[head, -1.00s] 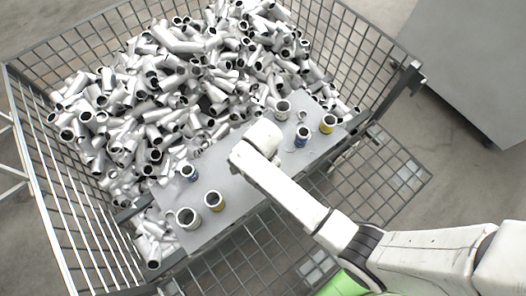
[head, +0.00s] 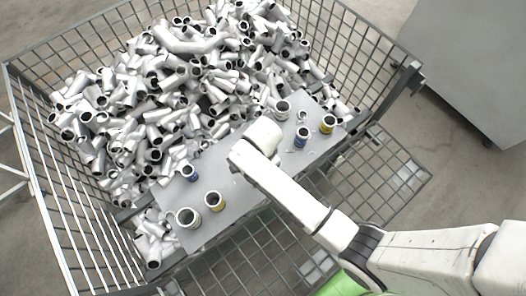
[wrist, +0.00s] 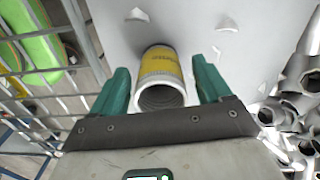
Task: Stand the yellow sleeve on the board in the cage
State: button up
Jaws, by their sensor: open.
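A yellow sleeve (wrist: 161,72) with pale ends appears to lie on its side on the grey board (wrist: 196,18) in the wrist view, its open end facing my wrist. My gripper (wrist: 163,76) is open, with one green finger on each side of this sleeve. There is a narrow gap at the right finger; contact at the left is unclear. In the head view my wrist (head: 262,135) is over the middle of the board (head: 238,200) and hides the fingers and this sleeve. Two other yellow-banded sleeves stand upright, one near left (head: 214,201), one far right (head: 327,124).
Blue-banded sleeves (head: 190,173) (head: 301,137) and grey sleeves (head: 187,218) (head: 282,109) also stand on the board. Small white flakes (wrist: 226,23) lie on it. A heap of metal pipes (head: 150,100) fills the cage behind. Mesh walls (head: 75,215) surround it.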

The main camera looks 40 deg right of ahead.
notch_tip(320, 180, up, 11)
jog(key=shift+r+p, duration=0.1)
jog(key=shift+p, duration=0.5)
jog(key=shift+s+d+n, duration=0.2)
jog(key=shift+s+n, duration=0.1)
jog(key=shift+s, duration=0.1)
jog(key=s+d+r+n, duration=0.1)
jog(key=s+d+n, duration=0.2)
jog(key=s+n, duration=0.5)
jog(key=s+d+r+n+t, duration=0.1)
jog(key=s+d+n, duration=0.3)
jog(key=s+n, duration=0.3)
jog(key=shift+s+d+r+n, duration=0.25)
jog(key=shift+s+r+n, duration=0.15)
jog(key=shift+s, duration=0.05)
jog(key=shift+c, duration=0.2)
